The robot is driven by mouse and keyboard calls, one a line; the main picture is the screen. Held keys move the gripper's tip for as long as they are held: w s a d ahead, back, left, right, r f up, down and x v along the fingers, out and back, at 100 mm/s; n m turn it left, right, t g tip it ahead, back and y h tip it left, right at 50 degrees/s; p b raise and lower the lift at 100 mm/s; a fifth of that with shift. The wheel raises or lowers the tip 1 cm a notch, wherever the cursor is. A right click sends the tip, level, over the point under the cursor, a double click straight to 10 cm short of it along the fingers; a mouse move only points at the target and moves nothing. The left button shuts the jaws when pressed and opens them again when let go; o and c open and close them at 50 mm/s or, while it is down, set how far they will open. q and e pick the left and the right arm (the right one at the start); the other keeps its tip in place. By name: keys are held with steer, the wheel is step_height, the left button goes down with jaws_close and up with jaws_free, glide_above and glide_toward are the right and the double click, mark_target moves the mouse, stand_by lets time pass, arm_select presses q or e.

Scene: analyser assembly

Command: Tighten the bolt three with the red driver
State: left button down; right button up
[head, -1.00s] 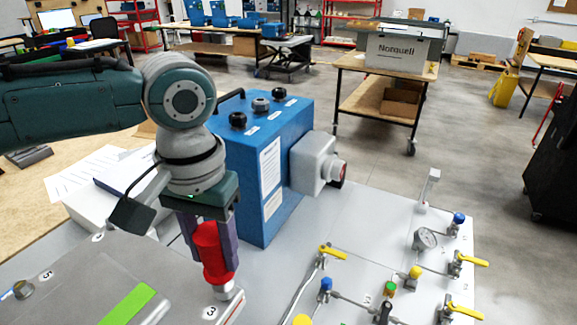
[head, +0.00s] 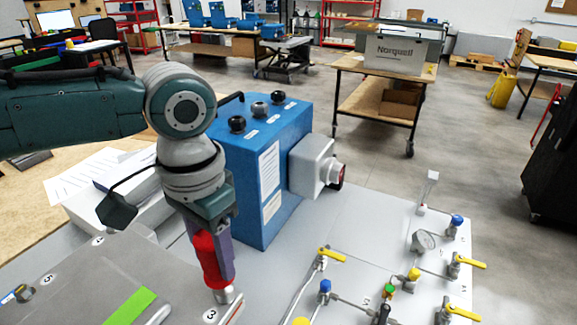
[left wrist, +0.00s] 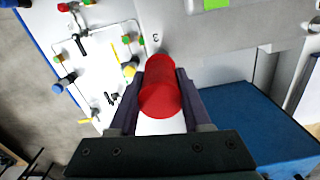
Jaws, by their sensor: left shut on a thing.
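My left gripper (head: 220,258) is shut on the red driver (head: 207,262), which stands nearly upright with its tip end down. The driver's metal lower end (head: 225,294) is at the corner of the grey plate marked 3; bolt three itself is hidden under it. In the left wrist view the red driver (left wrist: 160,92) sits between the two dark fingers (left wrist: 158,112). The grey plate (head: 75,285) carries a green strip (head: 130,306) and the numbers 3, 4 and 5. My right gripper is not in view.
A blue box (head: 268,190) with black knobs and a grey side housing (head: 311,165) stands just right of the gripper. A white panel (head: 385,215) with yellow-handled valves, pipes and a gauge (head: 423,242) lies to the right. White boxes and papers (head: 85,180) lie behind left.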

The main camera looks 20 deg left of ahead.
arm_select(q)
steer(key=m, duration=0.9)
steer(key=shift+m, duration=0.4)
steer(key=m, duration=0.3)
steer(key=shift+w+m, duration=0.1)
steer(key=shift+m, duration=0.3)
steer(key=shift+c, duration=2.3)
jaws_free()
steer(key=shift+m, duration=0.3)
steer(key=shift+p, duration=0.4)
jaws_close()
